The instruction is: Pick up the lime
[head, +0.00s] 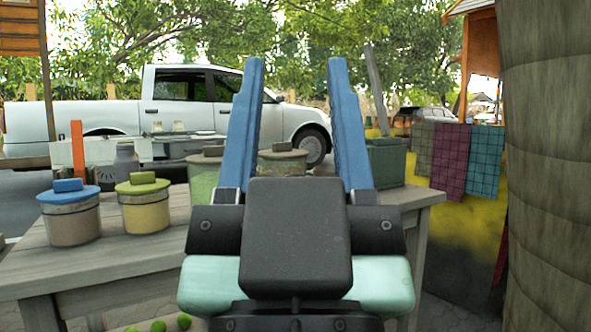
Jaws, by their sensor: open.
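My gripper (296,64) is in the middle of the head view, with its two blue fingers pointing up, wide apart and empty. Small round green fruits, which look like limes (184,321), show at the bottom edge, left of my gripper's base. Another green one (158,326) is just left of it, and a third is partly cut off by the frame edge.
A grey wooden table (130,262) bears a blue-lidded pot (72,215), a yellow-green-lidded pot (143,205), more pots behind my gripper, and a dark green box (386,163). A thick trunk-like column (548,160) stands at right. Cloths (453,155) hang beside it. A white pickup (185,100) is behind.

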